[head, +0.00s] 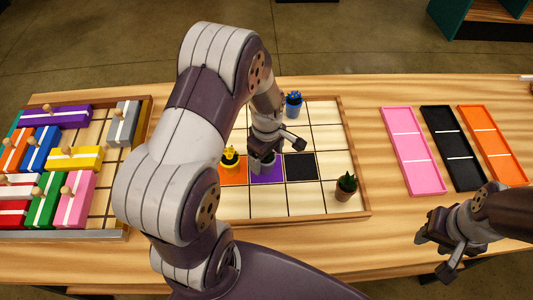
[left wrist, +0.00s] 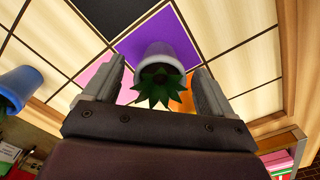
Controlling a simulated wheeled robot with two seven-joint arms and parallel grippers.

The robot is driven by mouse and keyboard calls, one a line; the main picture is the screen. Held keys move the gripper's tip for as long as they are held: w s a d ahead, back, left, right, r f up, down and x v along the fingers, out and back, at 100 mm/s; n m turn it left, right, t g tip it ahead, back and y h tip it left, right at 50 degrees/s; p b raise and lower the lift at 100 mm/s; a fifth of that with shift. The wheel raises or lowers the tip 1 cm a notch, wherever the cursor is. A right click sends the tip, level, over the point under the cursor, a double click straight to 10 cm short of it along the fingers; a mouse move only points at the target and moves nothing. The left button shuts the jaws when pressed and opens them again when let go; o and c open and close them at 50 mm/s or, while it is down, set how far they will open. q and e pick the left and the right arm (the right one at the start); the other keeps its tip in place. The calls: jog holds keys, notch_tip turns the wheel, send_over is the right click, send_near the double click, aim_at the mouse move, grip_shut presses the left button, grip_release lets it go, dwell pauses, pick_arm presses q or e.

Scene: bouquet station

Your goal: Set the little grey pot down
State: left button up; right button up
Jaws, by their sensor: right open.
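The little grey pot (head: 262,165) with a spiky green plant stands on the purple square (head: 270,178) of the gridded board (head: 345,110). My left gripper (head: 268,150) is over it, pointing down. In the left wrist view the grey pot (left wrist: 165,57) sits between the two fingers of my left gripper (left wrist: 160,75). The fingers are open, with a gap on each side of the pot. My right gripper (head: 443,250) is open and empty near the table's front edge at the right.
A blue pot (head: 293,105) is behind, and a brown pot (head: 346,186) is at front right. Pink (head: 413,150), black (head: 452,148) and orange (head: 493,145) trays lie right.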

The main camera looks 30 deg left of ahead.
pick_arm(q)
jog(key=shift+r, duration=0.1)
jog(key=shift+r, duration=0.35)
notch_tip(320, 180, up, 11)
jog(key=shift+f+b, duration=0.1)
jog(key=shift+b, duration=0.4)
jog(key=s+d+f+m+t, duration=0.1)
jog(key=s+d+m, duration=0.4)
jog(key=s+m, duration=0.4)
jog(key=m, duration=0.6)
jog(key=shift+f+m, duration=0.15)
jog(key=shift+m, duration=0.15)
jog(key=shift+w, duration=0.1)
